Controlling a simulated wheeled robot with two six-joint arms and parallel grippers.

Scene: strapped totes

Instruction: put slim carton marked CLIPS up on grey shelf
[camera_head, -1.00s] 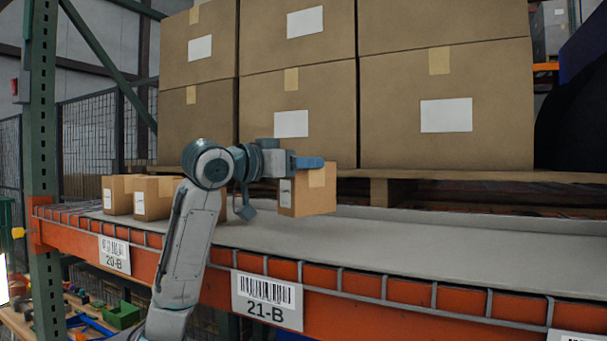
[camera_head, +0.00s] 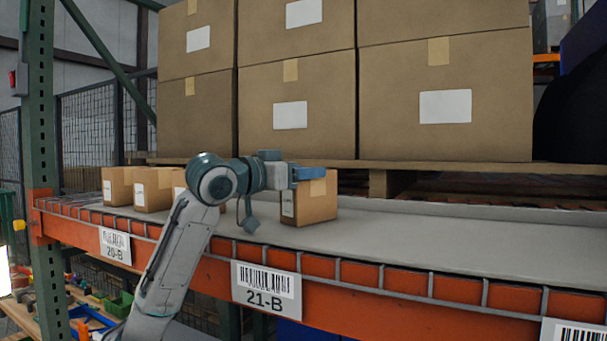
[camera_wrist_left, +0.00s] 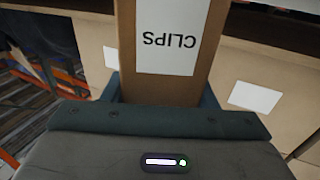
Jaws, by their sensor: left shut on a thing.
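The slim carton marked CLIPS (camera_head: 312,205) is a small brown box with a tan tape strip and a white label. My left gripper (camera_head: 309,174) is shut on its upper part from the left. The carton is upright, at the surface of the grey shelf (camera_head: 420,240) or just above it; I cannot tell if it touches. In the left wrist view, the carton's label (camera_wrist_left: 170,35) reads CLIPS upside down, between the fingers of the left gripper (camera_wrist_left: 160,92). My right gripper is not in view.
Several similar small cartons (camera_head: 153,190) stand at the shelf's left end, one partly behind my arm. Large boxes (camera_head: 440,105) on a pallet (camera_head: 430,168) stand behind the shelf. An orange beam (camera_head: 330,268) with wire edging runs along the front. The shelf right of the held carton is clear.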

